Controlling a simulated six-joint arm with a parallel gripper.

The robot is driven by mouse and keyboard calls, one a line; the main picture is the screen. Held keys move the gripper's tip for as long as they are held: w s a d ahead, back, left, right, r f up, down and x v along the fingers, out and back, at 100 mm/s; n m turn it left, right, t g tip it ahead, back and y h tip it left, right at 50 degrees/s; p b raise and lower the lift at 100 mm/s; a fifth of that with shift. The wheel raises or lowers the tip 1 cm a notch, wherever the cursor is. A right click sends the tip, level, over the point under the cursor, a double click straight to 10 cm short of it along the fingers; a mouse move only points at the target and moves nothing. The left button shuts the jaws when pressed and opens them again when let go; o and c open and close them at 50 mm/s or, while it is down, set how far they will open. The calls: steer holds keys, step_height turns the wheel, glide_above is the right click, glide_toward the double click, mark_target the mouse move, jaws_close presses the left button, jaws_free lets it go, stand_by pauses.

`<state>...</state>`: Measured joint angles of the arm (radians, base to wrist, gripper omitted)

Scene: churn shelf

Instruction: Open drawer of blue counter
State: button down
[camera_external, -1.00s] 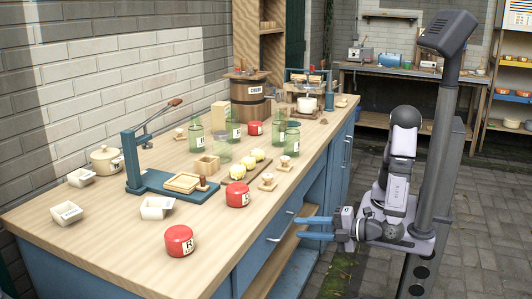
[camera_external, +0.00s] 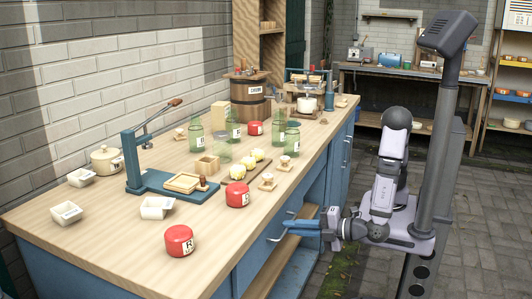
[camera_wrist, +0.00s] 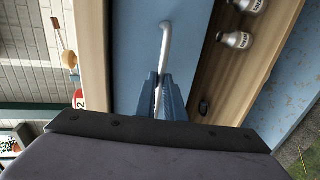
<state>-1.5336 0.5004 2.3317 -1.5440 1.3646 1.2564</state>
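The blue counter (camera_external: 250,267) has a wooden top and a blue drawer front that fills the middle of the wrist view (camera_wrist: 135,35). A pale curved drawer handle (camera_wrist: 164,42) stands out from that front. It also shows in the external view (camera_external: 282,234). My gripper (camera_wrist: 160,76) has its two blue fingers on either side of the handle, close against it, and looks shut on it. In the external view my gripper (camera_external: 288,228) is at the drawer front. The handle's lower part is partly hidden between the fingers. The drawer looks closed.
An open wooden shelf (camera_external: 268,270) lies below the drawer, with small bottles (camera_wrist: 237,40) near the handle in the wrist view. Red tins (camera_external: 179,241), green jars (camera_external: 279,130) and a blue press (camera_external: 150,180) stand on the counter. The paved floor to the right is open.

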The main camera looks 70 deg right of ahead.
steer(key=v, duration=0.2)
steer(key=f+v, duration=0.1)
steer(key=v, duration=0.2)
steer(key=c, duration=1.9)
jaws_free()
steer(key=shift+o, duration=0.2)
steer(key=shift+s, duration=0.1)
steer(key=s+r+p, duration=0.1)
steer(key=s+r, duration=0.3)
steer(key=r, duration=0.4)
steer(key=shift+s, duration=0.4)
